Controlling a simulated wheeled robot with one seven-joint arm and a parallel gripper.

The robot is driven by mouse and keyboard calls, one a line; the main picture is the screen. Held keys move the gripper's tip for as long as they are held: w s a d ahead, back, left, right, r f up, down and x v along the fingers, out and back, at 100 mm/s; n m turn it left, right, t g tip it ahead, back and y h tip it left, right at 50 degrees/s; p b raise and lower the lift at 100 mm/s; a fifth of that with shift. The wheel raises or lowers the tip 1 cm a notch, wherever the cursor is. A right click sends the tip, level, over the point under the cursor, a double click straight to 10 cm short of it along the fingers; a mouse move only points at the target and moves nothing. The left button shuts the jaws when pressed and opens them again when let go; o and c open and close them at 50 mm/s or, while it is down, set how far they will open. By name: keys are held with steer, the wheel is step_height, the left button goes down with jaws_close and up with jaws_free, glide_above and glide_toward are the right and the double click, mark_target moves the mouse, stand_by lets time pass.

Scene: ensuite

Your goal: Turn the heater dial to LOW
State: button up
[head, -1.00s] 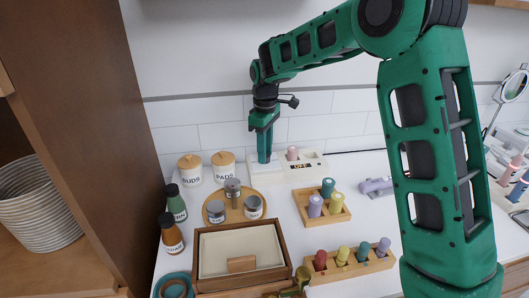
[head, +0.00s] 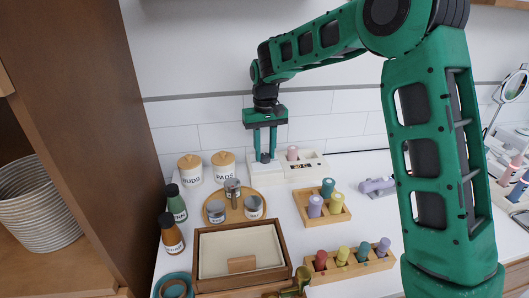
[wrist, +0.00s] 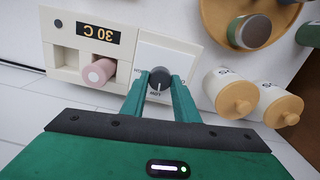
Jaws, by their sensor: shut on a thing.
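The heater (head: 303,176) is a white unit at the back of the counter, with a display reading 30 C (wrist: 86,32). Its dark round dial (wrist: 160,77) sits on a white plate, also seen in the head view (head: 265,158). My gripper (wrist: 160,84) is shut on the dial, one green finger on each side, pointing down from above. In the wrist view the dial's white pointer line faces the LOW lettering (wrist: 155,95). The fingers partly cover the plate and its other lettering.
A pink roller (wrist: 97,73) sits in the heater's slot beside the dial plate. Lidded jars marked BUDS (head: 190,172) and PADS (head: 224,167) and a round wooden tray (head: 235,216) with small jars stand close by. The tiled wall is just behind.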

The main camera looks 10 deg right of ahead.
mark_target(265, 154)
steer(key=shift+w+r+m, duration=0.2)
steer(key=shift+w+m, duration=0.05)
steer(key=shift+m, duration=0.35)
steer(key=o, duration=0.8)
steer(key=shift+o, duration=1.3)
steer(key=shift+s+f, duration=0.1)
step_height(265, 154, up, 11)
steer(key=shift+f, duration=0.15)
